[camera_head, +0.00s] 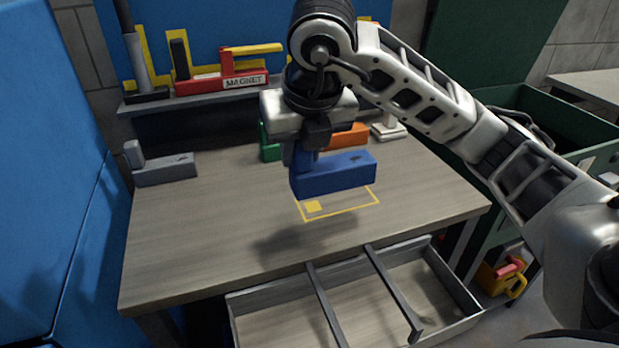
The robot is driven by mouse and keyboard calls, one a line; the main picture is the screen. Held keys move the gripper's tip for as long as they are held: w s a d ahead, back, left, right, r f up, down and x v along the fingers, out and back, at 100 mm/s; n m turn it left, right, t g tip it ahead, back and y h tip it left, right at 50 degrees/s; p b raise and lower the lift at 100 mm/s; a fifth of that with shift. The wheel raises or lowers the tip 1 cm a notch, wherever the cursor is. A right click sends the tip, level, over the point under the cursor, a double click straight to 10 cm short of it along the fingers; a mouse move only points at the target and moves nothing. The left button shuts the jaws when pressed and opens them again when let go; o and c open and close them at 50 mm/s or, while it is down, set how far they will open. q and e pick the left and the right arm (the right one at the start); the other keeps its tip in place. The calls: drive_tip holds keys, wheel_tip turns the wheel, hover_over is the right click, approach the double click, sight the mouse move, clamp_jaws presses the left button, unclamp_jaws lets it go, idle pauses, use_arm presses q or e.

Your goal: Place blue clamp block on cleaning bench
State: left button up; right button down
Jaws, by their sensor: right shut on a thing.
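A blue clamp block (340,173) hangs in my right gripper (303,158), which is shut on its upright part at the left end. The block is above the bench top (200,225), and its shadow falls on the wood below and to the left. A yellow outlined rectangle with a small filled square (313,207) is marked on the bench, just below and in front of the block. The block and gripper hide part of the outline's far side. My left gripper is not in view.
A grey block (165,169) stands at the bench's back left. Green (270,150) and orange (348,136) blocks stand behind the held block. A shelf with a red magnet tool (222,82) runs along the back. An open divided drawer (455,305) juts from the front.

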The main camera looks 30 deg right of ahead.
drive_tip(key=shift+w+d+f, duration=0.6)
drive_tip(key=shift+w+d, duration=0.25)
drive_tip(key=shift+d, duration=0.1)
drive_tip(key=w+d+f, duration=0.1)
drive_tip(key=f, duration=0.1)
drive_tip(key=w+d+f, duration=0.1)
drive_tip(key=f, duration=0.2)
drive_tip(key=w+d+f+p, duration=0.1)
drive_tip(key=d+f, duration=0.1)
drive_tip(key=f, duration=0.1)
drive_tip(key=shift+w+f, duration=0.1)
drive_tip(key=shift+w, duration=0.3)
drive_tip(key=shift+f, duration=0.45)
drive_tip(key=shift+f, duration=0.1)
drive_tip(key=c, duration=1.1)
unclamp_jaws()
